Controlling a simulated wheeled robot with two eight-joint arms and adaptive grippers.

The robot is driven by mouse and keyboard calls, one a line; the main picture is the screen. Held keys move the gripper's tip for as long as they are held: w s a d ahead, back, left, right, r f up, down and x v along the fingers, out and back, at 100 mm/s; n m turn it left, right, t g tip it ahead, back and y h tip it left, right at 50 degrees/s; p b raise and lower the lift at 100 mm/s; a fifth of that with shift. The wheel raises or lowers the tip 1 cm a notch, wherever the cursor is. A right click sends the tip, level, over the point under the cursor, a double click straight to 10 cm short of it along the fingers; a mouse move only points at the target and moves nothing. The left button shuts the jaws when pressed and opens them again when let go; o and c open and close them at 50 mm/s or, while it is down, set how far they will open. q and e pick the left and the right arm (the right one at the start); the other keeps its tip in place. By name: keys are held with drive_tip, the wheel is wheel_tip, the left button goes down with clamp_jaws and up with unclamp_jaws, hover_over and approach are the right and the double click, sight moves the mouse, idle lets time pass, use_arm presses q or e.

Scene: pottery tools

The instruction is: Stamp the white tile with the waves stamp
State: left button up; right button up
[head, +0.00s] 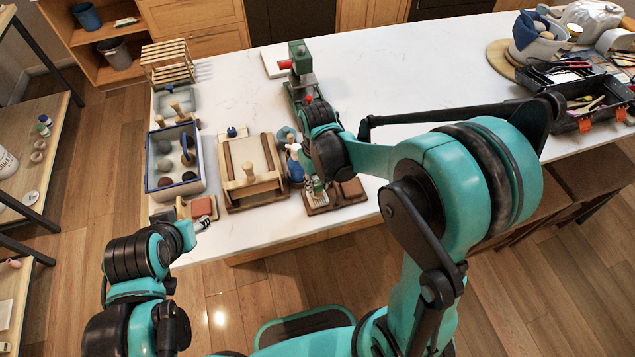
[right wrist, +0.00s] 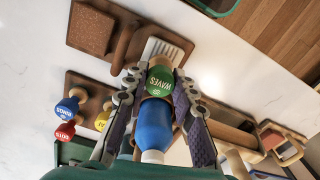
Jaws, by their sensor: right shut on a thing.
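My right gripper (right wrist: 160,98) is shut on the waves stamp (right wrist: 160,80), whose green top reads "WAVES". In the head view my right gripper (head: 318,181) is over the small wooden tray near the table's front edge. In the right wrist view a pale, ridged slab (right wrist: 168,48) lies in the tray just beyond the stamp; it may be the white tile. I cannot tell whether the stamp touches it. My left gripper (head: 192,226) is at the front left table edge, near a reddish square (head: 203,206); its fingers are unclear.
A blue bottle (right wrist: 153,125) is close to my right fingers. A wooden frame (head: 253,170) and blue-rimmed bin (head: 173,158) stand left of it. The back middle table (head: 400,75) is clear.

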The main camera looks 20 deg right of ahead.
drive_tip(key=shift+f+b, duration=0.55)
drive_tip(key=shift+f, duration=0.05)
idle(0.6)
drive_tip(key=shift+r, duration=0.1)
idle(0.4)
drive_tip(key=shift+r+p, duration=2.3)
drive_tip(key=shift+r, duration=0.7)
